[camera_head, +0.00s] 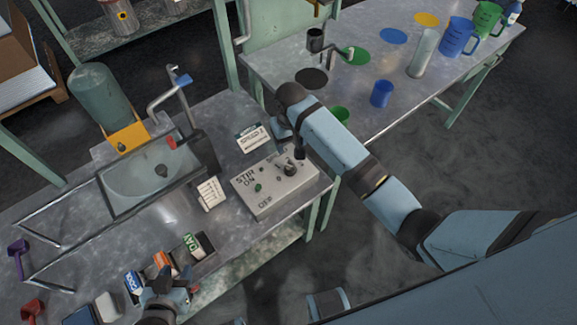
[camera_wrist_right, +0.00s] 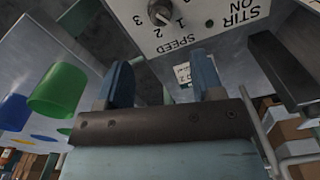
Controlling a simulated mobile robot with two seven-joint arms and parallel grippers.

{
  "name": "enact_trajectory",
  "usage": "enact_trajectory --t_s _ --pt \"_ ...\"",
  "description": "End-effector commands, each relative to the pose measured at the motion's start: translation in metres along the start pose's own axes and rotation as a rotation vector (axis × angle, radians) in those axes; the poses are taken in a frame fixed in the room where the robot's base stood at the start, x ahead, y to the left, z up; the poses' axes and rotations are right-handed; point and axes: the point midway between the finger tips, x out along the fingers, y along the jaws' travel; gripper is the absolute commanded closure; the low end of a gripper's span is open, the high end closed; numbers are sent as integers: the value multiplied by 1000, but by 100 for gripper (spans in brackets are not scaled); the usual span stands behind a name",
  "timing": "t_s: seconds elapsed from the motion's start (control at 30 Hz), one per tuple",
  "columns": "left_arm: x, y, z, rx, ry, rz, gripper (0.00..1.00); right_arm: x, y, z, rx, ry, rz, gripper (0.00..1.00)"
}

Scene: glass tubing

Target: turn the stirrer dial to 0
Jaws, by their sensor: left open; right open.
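The grey stirrer box (camera_head: 262,196) stands on the near bench, marked STIR, ON and OFF. Its dark dial (camera_head: 290,170) is on the right part of the top. In the right wrist view the dial (camera_wrist_right: 160,12) is cut by the top edge, with the numbers 1, 2, 3 and SPEED beside it. I cannot tell which number it points to. My right gripper (camera_wrist_right: 163,78) is open and empty, its fingers apart from the dial. In the head view my right gripper (camera_head: 299,150) is just behind the dial, partly hidden. My left gripper (camera_head: 172,292) is open near the bench's front edge.
A white card (camera_head: 253,138) stands behind the box and a paper note (camera_head: 210,193) is at its left. A sink (camera_head: 150,180) with a tap lies further left. Small coloured boxes (camera_head: 163,262) are near my left gripper. A green cup (camera_head: 340,115) stands beyond my right arm.

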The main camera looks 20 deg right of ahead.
Motion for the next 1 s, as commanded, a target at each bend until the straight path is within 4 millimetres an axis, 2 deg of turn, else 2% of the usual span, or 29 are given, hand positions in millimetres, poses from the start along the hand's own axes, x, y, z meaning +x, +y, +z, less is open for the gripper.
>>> enact_trajectory --t_s 0.3,0.5,0.7,1.0 --pt "2 0 1 0 4 -1 57 70 0 2 0 -3 1 39" --pt "4 -1 6 0 -1 -2 57 102 0 1 -1 -1 1 39" --pt "4 -1 8 0 -5 -2 57 117 0 1 -1 1 1 39" --pt "4 -2 8 0 -4 -3 57 118 0 0 -1 2 0 39"
